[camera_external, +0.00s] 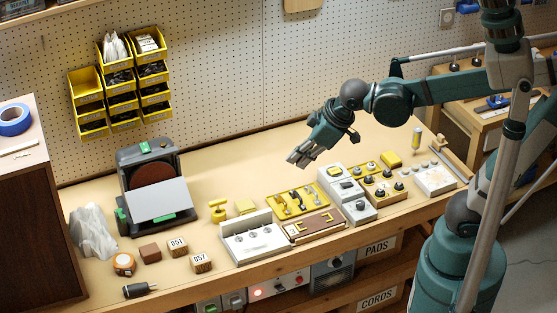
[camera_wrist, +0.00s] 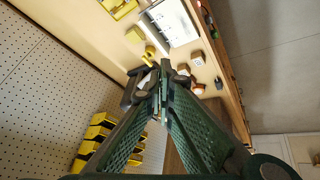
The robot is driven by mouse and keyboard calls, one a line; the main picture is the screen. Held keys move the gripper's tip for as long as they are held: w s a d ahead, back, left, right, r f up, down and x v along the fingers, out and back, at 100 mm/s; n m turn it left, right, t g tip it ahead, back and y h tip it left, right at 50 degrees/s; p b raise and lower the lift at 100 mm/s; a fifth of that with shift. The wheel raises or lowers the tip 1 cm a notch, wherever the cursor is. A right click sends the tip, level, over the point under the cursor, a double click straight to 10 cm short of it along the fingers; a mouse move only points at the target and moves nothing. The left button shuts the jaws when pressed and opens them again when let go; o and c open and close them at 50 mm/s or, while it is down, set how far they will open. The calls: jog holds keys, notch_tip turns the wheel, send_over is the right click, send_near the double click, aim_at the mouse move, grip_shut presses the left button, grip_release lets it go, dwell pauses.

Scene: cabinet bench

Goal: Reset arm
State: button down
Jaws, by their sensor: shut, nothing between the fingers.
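My gripper (camera_external: 297,160) is at the end of my teal arm, raised above the bench (camera_external: 385,133) and pointing down to the left in the external view. Its fingers are together with nothing between them. In the wrist view my gripper (camera_wrist: 162,68) fills the lower middle, with the two green fingers meeting at the tips. The fingers hide part of the bench behind them. The gripper is apart from the things on the bench.
Below the gripper are a yellow tray (camera_external: 283,203), a white panel with knobs (camera_external: 252,246) and grey boxes (camera_external: 360,209). Yellow bins (camera_external: 88,84) hang on the pegboard (camera_external: 250,70).

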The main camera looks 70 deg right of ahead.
jog(key=s+d+f+m+t, duration=0.1)
jog(key=s+f+m, duration=0.1)
jog(key=s, duration=0.8)
jog(key=shift+f+y, duration=0.2)
jog(key=shift+y, duration=0.1)
